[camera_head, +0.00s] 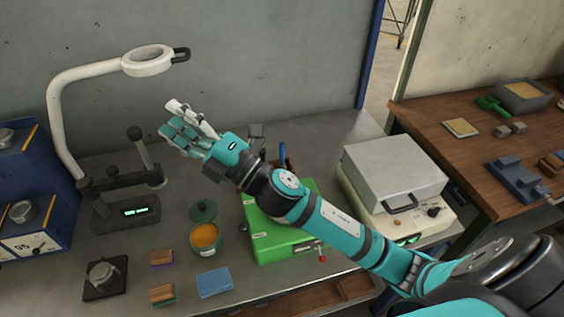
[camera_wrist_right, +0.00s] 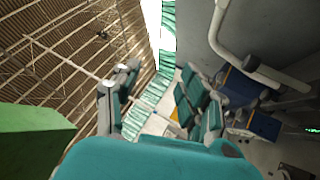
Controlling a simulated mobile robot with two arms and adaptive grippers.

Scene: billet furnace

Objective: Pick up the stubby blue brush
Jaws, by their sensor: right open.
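A short blue upright piece (camera_head: 283,155), which may be the handle of the stubby blue brush, shows just behind my right forearm near the green box (camera_head: 262,228). Its lower part is hidden, so I cannot be sure what it is. My right gripper (camera_head: 176,119) is open and empty, raised above the back of the grey bench, left of the blue piece. Its spread fingers also show in the right wrist view (camera_wrist_right: 158,98), with nothing between them. My left gripper is not in view.
On the bench are a white lamp arm (camera_head: 58,130), a round orange-filled pot (camera_head: 205,238), a light blue block (camera_head: 214,282) and a grey-lidded device (camera_head: 394,172). A wooden table (camera_head: 455,150) stands at the right. My right arm crosses over the green box.

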